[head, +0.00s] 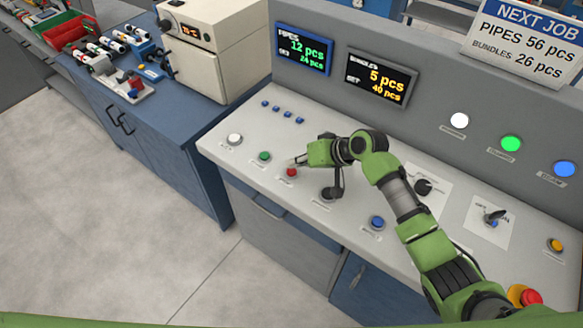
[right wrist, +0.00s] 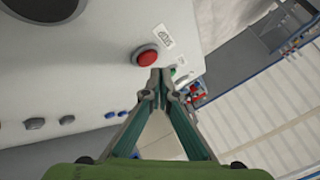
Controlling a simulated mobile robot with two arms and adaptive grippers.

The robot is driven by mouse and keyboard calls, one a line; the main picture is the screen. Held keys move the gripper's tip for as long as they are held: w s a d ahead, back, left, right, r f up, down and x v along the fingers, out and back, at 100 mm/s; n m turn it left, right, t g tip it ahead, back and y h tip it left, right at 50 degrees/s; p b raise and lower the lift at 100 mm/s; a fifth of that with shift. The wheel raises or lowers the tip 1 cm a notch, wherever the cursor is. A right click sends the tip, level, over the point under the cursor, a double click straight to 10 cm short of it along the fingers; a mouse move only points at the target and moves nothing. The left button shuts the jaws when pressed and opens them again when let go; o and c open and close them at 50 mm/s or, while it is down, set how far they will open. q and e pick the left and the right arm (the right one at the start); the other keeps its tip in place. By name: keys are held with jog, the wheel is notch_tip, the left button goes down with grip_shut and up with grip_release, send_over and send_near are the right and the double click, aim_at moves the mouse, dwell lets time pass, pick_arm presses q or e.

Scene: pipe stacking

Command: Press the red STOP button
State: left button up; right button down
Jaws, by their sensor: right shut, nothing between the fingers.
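The red button (head: 291,172) sits near the front edge of the sloped grey control panel (head: 330,215), right of a green button (head: 264,156). My right gripper (head: 298,161) is shut and empty, just above and behind the red button in the head view. In the right wrist view the red button (right wrist: 147,57) is just left of and beyond the shut fingertips (right wrist: 160,72), with a small label beside it. The fingertips look close to it; I cannot tell whether they touch. My left gripper is not in view.
A white button (head: 235,139) is at the panel's left end and a blue button (head: 377,222) lies to the right. A black lever (head: 331,190) stands near my right gripper. A large red emergency-type knob (head: 526,296) is at the lower right. Displays stand behind.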

aim_at(294, 172)
notch_tip(294, 172, up, 5)
jog(key=p, duration=0.5)
jog(key=shift+r, duration=0.1)
dwell(0.8)
